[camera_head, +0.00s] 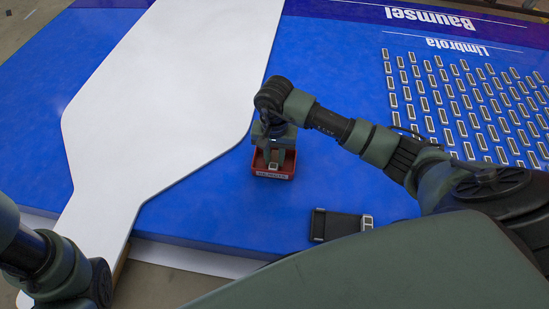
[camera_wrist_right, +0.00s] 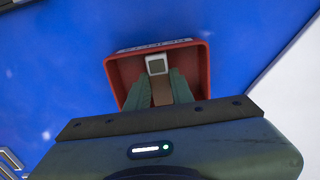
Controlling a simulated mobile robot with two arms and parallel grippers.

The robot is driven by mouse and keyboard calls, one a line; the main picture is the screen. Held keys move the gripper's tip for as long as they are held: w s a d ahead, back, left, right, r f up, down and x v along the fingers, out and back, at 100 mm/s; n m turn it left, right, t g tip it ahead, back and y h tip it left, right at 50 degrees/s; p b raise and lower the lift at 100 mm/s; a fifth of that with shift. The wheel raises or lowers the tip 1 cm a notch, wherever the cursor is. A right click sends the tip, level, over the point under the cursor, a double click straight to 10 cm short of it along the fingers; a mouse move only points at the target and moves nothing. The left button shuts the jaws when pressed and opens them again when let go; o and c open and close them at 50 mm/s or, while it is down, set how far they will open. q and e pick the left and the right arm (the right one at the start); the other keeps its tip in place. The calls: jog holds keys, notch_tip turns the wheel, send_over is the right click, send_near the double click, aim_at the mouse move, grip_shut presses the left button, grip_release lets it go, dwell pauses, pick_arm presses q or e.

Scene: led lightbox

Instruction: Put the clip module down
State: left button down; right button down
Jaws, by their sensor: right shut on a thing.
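The clip module (camera_wrist_right: 157,66) is a small piece with a pale grey, dark-framed square face. It shows at the fingertips of my right gripper (camera_wrist_right: 161,82) in the right wrist view. My right gripper is shut on it and reaches down into a small red tray (camera_wrist_right: 202,62). In the head view my right gripper (camera_head: 273,158) is over the same red tray (camera_head: 289,171), with the module (camera_head: 272,167) between its fingers. I cannot tell whether the module touches the tray floor. My left arm enters at the lower left; its fingers are not visible.
A large white panel (camera_head: 175,80) lies left of the tray on the blue lightbox surface (camera_head: 205,215). Rows of many small modules (camera_head: 450,100) cover the right side. A black holder (camera_head: 338,226) with small pale pieces lies near the front edge.

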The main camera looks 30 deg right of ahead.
jog(key=shift+f, duration=0.2)
jog(key=c, duration=1.2)
grip_release()
jog(key=shift+c, duration=0.2)
jog(key=shift+r, duration=0.1)
